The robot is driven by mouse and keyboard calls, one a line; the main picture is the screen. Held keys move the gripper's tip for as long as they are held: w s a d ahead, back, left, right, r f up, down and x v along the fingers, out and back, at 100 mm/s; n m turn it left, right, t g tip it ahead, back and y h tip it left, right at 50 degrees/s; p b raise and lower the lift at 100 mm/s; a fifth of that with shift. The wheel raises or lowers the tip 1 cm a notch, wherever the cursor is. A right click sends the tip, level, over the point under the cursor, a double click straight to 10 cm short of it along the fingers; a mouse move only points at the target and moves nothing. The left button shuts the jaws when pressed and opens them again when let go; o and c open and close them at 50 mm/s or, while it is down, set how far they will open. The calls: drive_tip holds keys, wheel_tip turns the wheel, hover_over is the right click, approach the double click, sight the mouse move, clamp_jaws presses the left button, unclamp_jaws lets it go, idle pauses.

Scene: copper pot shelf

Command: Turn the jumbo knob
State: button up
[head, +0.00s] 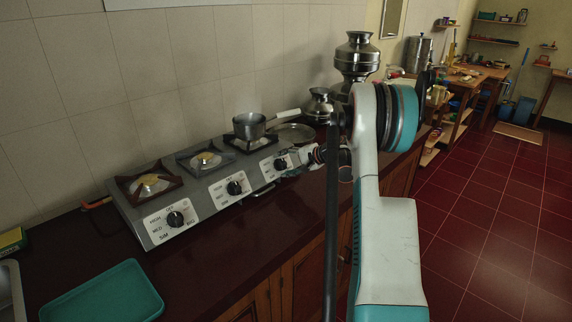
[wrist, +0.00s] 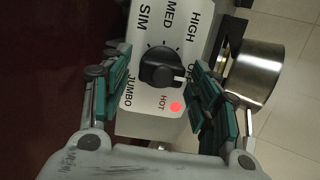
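The jumbo knob (wrist: 161,68) is black and round, on a white panel lettered JUMBO, SIM, MED and HIGH. Its pale pointer mark faces right, toward the partly hidden OFF label. A red light marked HOT glows beside it. My gripper (wrist: 159,60) is open, one green-padded finger on each side of the knob, with visible gaps. In the head view this knob (head: 281,163) is the rightmost on the stove (head: 150,235), and my gripper (head: 305,156) is close to its right. The fingertips are hard to make out there.
A steel saucepan (head: 249,127) sits on the right burner; it also shows in the wrist view (wrist: 258,70). Two more knobs (head: 235,187) (head: 175,219) are to the left. Steel pots (head: 357,55) stand behind my arm. A green tray (head: 103,295) lies front left.

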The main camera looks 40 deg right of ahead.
drive_tip(key=v, duration=1.2)
idle(0.6)
